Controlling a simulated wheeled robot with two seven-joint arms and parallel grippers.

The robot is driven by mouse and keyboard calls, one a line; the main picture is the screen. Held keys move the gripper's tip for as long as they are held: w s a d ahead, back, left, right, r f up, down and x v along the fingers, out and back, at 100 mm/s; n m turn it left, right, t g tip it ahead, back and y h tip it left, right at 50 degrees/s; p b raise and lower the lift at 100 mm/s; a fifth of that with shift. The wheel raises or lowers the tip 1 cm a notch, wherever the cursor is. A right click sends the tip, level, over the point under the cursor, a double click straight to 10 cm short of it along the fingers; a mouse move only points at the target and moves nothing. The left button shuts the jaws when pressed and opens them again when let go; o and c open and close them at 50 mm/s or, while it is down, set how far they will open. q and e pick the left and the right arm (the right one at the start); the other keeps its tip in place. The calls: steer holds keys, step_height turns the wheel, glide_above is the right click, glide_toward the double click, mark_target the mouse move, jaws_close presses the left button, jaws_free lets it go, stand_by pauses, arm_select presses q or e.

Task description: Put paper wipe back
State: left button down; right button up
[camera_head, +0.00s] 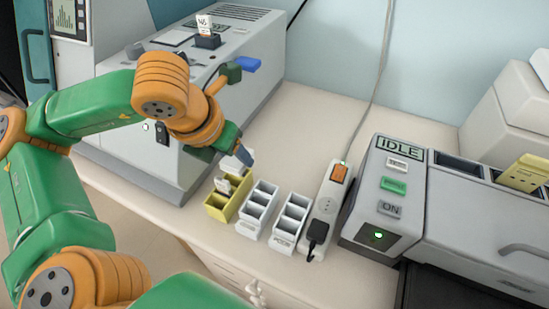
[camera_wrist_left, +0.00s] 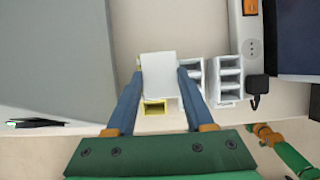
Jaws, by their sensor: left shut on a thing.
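My left gripper (camera_head: 241,158) is shut on a white paper wipe (camera_wrist_left: 160,72), a flat square sheet between its two blue fingers in the left wrist view. In the head view the gripper is just above and behind a yellow rack (camera_head: 216,213), and the wipe is mostly hidden by the hand. The yellow rack also shows beneath the wipe in the left wrist view (camera_wrist_left: 154,108). A pale piece stands in the yellow rack in the head view; I cannot tell what it is. My right gripper cannot be made out.
Two white racks (camera_head: 249,226) (camera_head: 283,241) stand right of the yellow one. A power strip (camera_head: 325,206) with a black plug is beside them. A grey machine (camera_head: 391,213) reading IDLE is at right, and a larger grey machine (camera_head: 246,95) is behind my left arm. The counter behind the racks is clear.

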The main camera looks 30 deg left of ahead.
arm_select(q)
steer(key=n+y, duration=0.1)
steer(key=n, duration=0.1)
steer(key=a+n+y, duration=0.1)
steer(key=n, duration=0.1)
steer(key=n+g+b, duration=0.1)
steer(key=n, duration=0.2)
steer(key=shift+w+a+r+y, duration=0.2)
steer(key=shift+a+r+y, duration=0.05)
steer(key=shift+y, duration=0.15)
steer(key=shift+a+r+n, duration=0.1)
steer(key=shift+r+n, duration=0.05)
steer(key=shift+n, duration=0.45)
steer(key=shift+w+n+g, duration=0.3)
steer(key=shift+g, duration=0.1)
steer(key=w+d+f, duration=0.2)
steer(key=w+f, duration=0.3)
steer(key=w, duration=0.4)
steer(key=p, duration=0.1)
glide_above(273, 154)
steer(key=s+d, duration=0.1)
step_height(273, 154, down, 4)
steer(key=shift+s+f, duration=0.1)
steer(key=shift+f, duration=0.15)
step_height(273, 154, down, 3)
steer(key=shift+r+p, duration=0.15)
steer(key=shift+p, duration=0.8)
steer(key=shift+f, duration=0.3)
steer(key=shift+c, duration=1.4)
jaws_free()
